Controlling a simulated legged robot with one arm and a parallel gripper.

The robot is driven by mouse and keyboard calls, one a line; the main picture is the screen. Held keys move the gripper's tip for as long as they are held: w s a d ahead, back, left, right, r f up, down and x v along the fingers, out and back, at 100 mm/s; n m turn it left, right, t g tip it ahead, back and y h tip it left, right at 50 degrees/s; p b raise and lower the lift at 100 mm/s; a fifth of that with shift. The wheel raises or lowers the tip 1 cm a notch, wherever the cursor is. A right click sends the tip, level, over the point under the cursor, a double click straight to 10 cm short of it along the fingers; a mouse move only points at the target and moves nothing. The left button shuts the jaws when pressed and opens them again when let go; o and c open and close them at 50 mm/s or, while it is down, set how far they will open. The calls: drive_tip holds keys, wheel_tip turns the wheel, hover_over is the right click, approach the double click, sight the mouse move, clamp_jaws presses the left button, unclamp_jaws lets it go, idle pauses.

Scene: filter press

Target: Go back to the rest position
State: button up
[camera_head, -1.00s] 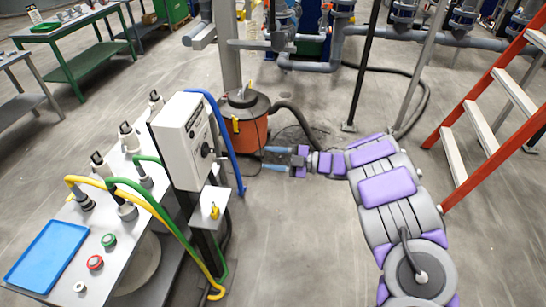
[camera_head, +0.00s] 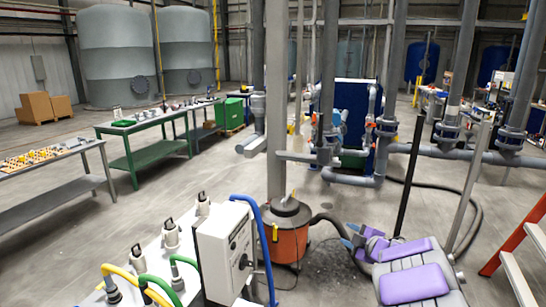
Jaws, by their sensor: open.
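My gripper (camera_head: 351,236) shows small at the lower right in the head view, with pale blue fingers on a purple and grey arm. It is open, and I see nothing between its fingers. It appears just right of the orange vacuum (camera_head: 290,243) and overlaps its dark hose in the picture. My forearm hides part of the wrist. The white control box (camera_head: 222,252) stands left of the gripper, apart from it.
A bench with grey-white fittings (camera_head: 171,235) and yellow, green and blue hoses is at the lower left. Grey pipes (camera_head: 350,179) and a black pole (camera_head: 409,190) stand behind my arm. An orange ladder (camera_head: 516,238) is at the right. Open floor lies left of centre.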

drive_tip(key=s+d+r+m+h, duration=0.2)
drive_tip(key=d+r+m+h, duration=0.2)
drive_tip(key=d+r+h, duration=0.15)
drive_tip(key=s+d+r+m+g+h, duration=0.1)
drive_tip(key=s+d+m+g+h, duration=0.2)
drive_tip(key=s, duration=0.4)
drive_tip(key=s+d+r+m+g+h, duration=0.1)
drive_tip(key=s+d+r+m+h, duration=0.15)
drive_tip(key=s+m, duration=0.35)
drive_tip(key=s+a+f+m+g+y, duration=0.1)
drive_tip(key=s+a+f+g+y, duration=0.1)
drive_tip(key=s+a, duration=0.5)
drive_tip(key=s+a+f+m+g+y, duration=0.1)
drive_tip(key=s+a+f+g, duration=0.3)
drive_tip(key=s, duration=1.5)
drive_tip(key=s+a+f+m+g+y, duration=0.1)
drive_tip(key=s+a+f+g, duration=0.3)
drive_tip(key=s+a, duration=0.6)
drive_tip(key=s+g+y, duration=0.1)
drive_tip(key=s, duration=0.2)
drive_tip(key=shift+s+a+y, duration=0.25)
drive_tip(key=shift+a+y, duration=0.05)
drive_tip(key=shift+y, duration=0.1)
